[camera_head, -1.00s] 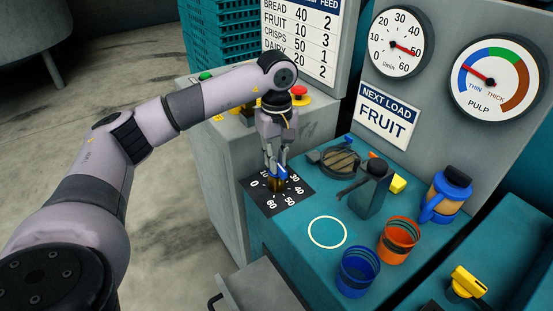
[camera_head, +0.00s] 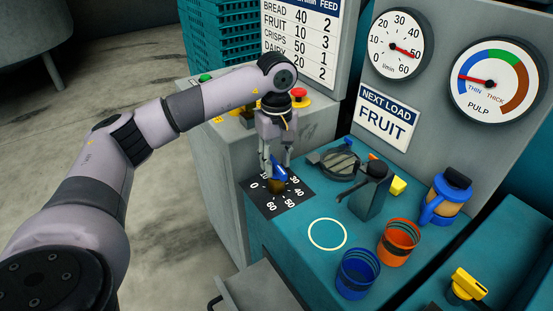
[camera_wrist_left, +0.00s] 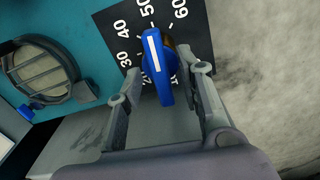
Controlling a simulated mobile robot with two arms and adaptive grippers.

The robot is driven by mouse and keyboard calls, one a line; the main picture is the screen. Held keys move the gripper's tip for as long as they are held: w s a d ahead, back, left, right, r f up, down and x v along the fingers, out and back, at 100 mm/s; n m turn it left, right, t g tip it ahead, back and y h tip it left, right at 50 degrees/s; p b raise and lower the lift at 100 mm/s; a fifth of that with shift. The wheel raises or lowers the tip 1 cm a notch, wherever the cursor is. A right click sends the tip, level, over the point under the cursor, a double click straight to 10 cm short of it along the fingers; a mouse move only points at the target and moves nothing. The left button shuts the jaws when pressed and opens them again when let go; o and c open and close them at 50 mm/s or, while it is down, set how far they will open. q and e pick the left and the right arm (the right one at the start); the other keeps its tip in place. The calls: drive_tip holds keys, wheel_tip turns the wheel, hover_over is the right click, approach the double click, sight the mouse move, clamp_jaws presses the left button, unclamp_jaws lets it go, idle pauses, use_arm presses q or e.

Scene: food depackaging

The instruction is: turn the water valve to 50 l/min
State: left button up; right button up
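The water valve is a blue handle (camera_wrist_left: 157,68) with a white line, on a black dial plate (camera_head: 258,201). In the left wrist view the white line points close to the 50 mark. The l/min gauge (camera_head: 388,58) on the grey panel has its red needle at about 50. My left gripper (camera_head: 277,163) is over the valve from above. In the left wrist view its two fingers (camera_wrist_left: 165,85) stand on either side of the handle with visible gaps, so it is open. My right gripper is not in view.
A pulp gauge (camera_head: 508,102) reads in the blue thin zone. A blue cup (camera_head: 357,277), an orange cup (camera_head: 398,244) and a blue jug (camera_head: 447,202) stand right of the valve. A round fitting (camera_head: 335,166) and a dark upright post (camera_head: 372,195) are nearby. A white circle (camera_head: 327,233) marks bare teal top.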

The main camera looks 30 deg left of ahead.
sight(276, 164)
use_arm(q)
wheel_tip(276, 164, up, 12)
idle(0.6)
idle(0.5)
